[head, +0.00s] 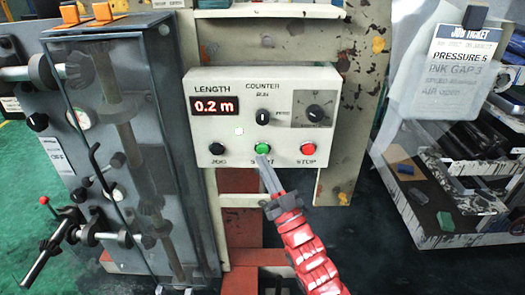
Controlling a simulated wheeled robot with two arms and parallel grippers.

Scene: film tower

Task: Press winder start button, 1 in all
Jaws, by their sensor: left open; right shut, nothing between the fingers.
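The winder control box (231,84) hangs on a cream panel, with a red LENGTH display (214,106) reading 0.2 m. The green START button (263,148) sits at its lower middle, between the black JOG button (217,148) and the red STOP button (308,148). My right gripper (263,162) comes up from the lower right, shut and empty. Its tips are at the lower edge of the green button and cover part of the START label. Whether they touch the button I cannot tell. My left gripper is not in view.
A glass-fronted machine with rollers (122,80) stands close on the left. A job ticket (463,50) and a shelf unit (400,190) are on the right.

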